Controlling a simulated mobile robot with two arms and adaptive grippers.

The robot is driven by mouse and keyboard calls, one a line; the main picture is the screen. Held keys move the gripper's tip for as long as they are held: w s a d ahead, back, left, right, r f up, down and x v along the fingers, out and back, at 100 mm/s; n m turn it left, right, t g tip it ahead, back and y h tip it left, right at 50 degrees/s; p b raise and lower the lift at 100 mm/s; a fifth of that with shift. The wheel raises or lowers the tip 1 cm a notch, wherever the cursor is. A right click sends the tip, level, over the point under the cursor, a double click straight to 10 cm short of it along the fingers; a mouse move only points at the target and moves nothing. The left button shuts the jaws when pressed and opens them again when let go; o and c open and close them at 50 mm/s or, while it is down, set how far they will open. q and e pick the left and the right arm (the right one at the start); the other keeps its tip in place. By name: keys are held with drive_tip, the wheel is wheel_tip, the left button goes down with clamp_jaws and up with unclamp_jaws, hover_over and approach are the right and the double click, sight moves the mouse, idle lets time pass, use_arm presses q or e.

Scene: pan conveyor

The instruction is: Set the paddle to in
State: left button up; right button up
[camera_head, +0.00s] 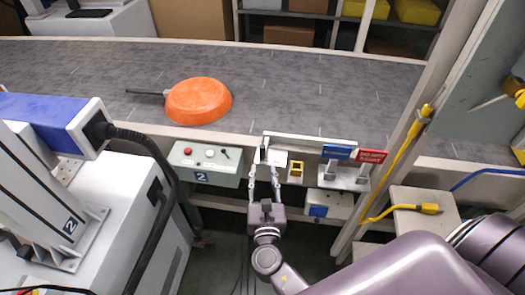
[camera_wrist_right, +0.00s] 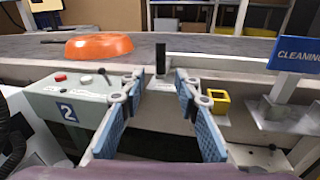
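A pale bar (camera_head: 310,143), which looks like the paddle, lies along the near edge of the conveyor in the head view. At its left end is a light mounting plate (camera_head: 276,158). In the right wrist view a short black upright handle (camera_wrist_right: 160,58) stands near the conveyor edge; I cannot tell for certain that it belongs to the paddle. My right gripper (camera_head: 264,172) is open and empty, pointing toward that plate. In the right wrist view its fingers (camera_wrist_right: 156,84) are spread wide, with the handle beyond and between them, apart from both. My left gripper is out of view.
An orange pan (camera_head: 198,101) lies on the grey conveyor (camera_head: 300,85). A control box (camera_head: 205,162) marked 2 has buttons and a black lever, left of the gripper. Blue (camera_head: 337,152) and red (camera_head: 371,156) signs stand right.

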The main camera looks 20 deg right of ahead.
sight(263, 151)
drive_tip(key=w+d, duration=0.1)
drive_tip(key=w, duration=0.1)
drive_tip(key=w+d+r+p, duration=0.1)
drive_tip(key=w, duration=0.2)
drive_tip(key=w+d+r, duration=0.1)
drive_tip(key=w, duration=0.1)
drive_tip(key=shift+w+d+r, duration=0.1)
drive_tip(key=shift+w, duration=0.1)
clamp_jaws()
